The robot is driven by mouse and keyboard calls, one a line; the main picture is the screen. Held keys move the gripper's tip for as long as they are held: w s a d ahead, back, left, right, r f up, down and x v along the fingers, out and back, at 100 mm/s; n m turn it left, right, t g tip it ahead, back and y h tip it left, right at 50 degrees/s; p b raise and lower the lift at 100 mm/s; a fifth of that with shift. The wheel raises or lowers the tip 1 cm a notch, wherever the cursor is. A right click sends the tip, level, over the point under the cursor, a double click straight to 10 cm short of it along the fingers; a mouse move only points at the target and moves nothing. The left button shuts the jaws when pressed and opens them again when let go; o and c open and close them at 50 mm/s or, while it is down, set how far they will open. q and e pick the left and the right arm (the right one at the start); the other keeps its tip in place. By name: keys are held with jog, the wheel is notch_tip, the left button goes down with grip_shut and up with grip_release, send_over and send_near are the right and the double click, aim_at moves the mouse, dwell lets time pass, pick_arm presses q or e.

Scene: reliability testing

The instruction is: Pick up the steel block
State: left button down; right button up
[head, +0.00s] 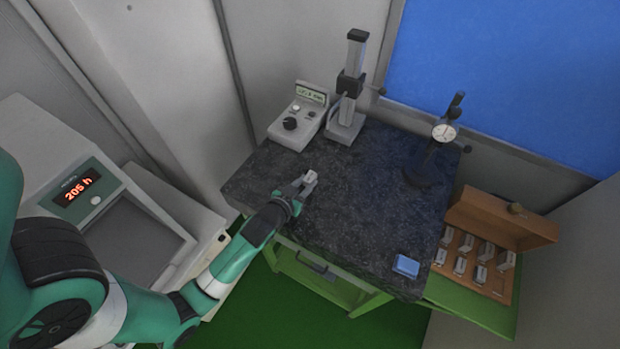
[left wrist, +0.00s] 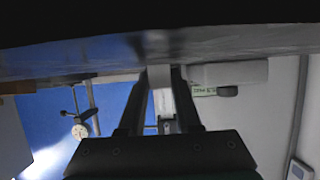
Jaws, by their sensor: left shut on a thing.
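The steel block (head: 310,178) is a small pale grey piece at the left part of the dark granite table (head: 350,215). My left gripper (head: 304,186) is shut on it, with the fingers on its two sides. In the left wrist view the block (left wrist: 160,76) sits between the two dark fingertips of my left gripper (left wrist: 160,92). I cannot tell whether the block touches the table top. My right gripper is in neither view.
A readout box (head: 299,116) and a column stand (head: 346,118) stand at the back left of the table. A dial gauge stand (head: 443,134) is at the back right. A blue item (head: 406,266) lies near the front right. An open wooden case (head: 515,222) holds several metal blocks. The table middle is clear.

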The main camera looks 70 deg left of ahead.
aim_at(306, 177)
pick_arm(q)
jog(key=shift+r, duration=0.1)
jog(key=shift+r, duration=0.25)
notch_tip(306, 177, up, 3)
jog(key=shift+f, duration=0.2)
jog(key=w+r+p+v, duration=0.1)
jog(key=p+v, duration=0.2)
jog(key=v, duration=0.5)
jog(key=w+r+p+v, duration=0.1)
jog(key=r+p+v, duration=0.1)
jog(key=v, duration=0.6)
jog(key=shift+d+r+p, duration=0.25)
jog(key=shift+d+p, duration=0.3)
jog(key=shift+p, duration=0.15)
